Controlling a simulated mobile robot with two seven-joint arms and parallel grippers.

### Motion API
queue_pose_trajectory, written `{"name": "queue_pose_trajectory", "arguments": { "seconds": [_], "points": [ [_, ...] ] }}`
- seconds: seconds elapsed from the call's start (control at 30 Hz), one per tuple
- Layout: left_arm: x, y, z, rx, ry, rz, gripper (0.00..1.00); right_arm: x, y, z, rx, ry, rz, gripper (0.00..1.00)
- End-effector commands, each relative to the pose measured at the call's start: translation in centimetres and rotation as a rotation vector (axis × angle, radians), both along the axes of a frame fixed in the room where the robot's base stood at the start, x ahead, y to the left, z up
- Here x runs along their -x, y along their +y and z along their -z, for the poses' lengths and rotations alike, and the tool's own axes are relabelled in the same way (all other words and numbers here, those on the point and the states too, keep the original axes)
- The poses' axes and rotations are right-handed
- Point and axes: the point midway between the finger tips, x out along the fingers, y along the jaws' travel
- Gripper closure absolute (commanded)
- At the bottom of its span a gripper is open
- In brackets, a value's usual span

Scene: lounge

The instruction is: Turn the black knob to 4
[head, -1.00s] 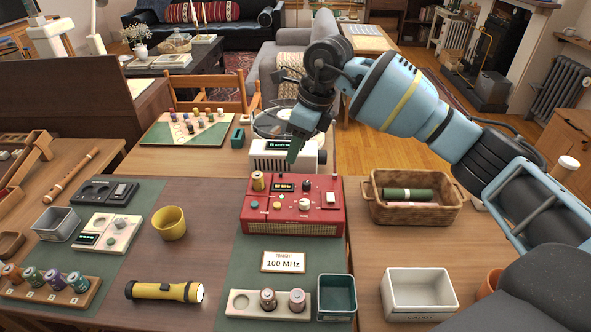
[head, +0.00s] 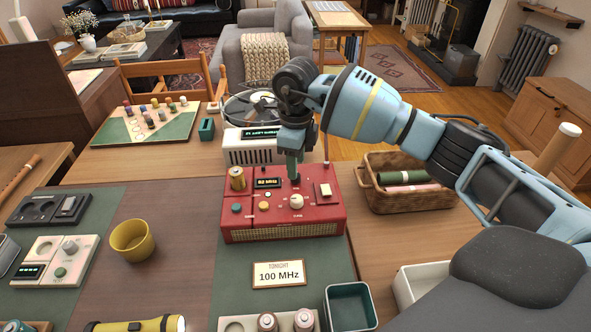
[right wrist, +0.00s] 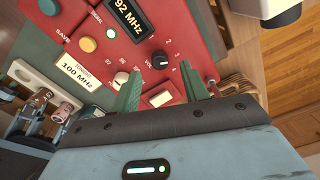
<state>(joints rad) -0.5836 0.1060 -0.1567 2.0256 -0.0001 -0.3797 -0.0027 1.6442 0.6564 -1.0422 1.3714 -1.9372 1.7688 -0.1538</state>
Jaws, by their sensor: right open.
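The red radio (head: 255,218) stands on the table, and its top panel (right wrist: 200,40) shows in the right wrist view. There the black knob (right wrist: 160,59), beside the letters VOL, has small numbers around it; its pointer is too small to read surely. My right gripper (head: 294,170) is over the back of the radio, pointing down, and hides the black knob in the head view. In the right wrist view its two green fingers (right wrist: 160,87) are apart and empty, and the knob shows beyond the gap between them. My left gripper is not in view.
A white knob (head: 296,201), a white switch (head: 325,191), coloured buttons and a display reading 92 MHz (right wrist: 128,15) share the panel. A brass-coloured cylinder (head: 237,178) stands on its left. A 100 MHz card (head: 279,274) is in front; a basket (head: 408,198) is right.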

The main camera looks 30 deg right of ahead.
Motion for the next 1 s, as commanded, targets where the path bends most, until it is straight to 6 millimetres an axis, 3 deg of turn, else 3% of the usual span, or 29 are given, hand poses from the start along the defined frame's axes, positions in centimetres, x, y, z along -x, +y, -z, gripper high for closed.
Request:
{"name": "queue_pose_trajectory", "arguments": {
  "seconds": [0.23,0.6,0.93,1.0],
  "points": [
    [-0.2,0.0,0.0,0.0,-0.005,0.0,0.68,0.0,0.0,2.8,-0.001,0.001,-0.001,0.55],
    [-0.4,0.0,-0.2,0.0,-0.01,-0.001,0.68,0.0,0.0,3.3,-0.001,-0.001,-0.001,0.55],
    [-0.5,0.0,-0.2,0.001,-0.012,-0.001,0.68,0.0,0.0,3.3,-0.001,-0.001,-0.001,0.98],
    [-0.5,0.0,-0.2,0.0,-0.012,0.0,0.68,0.0,0.0,3.3,-0.001,-0.001,-0.001,1.0]
  ]
}}
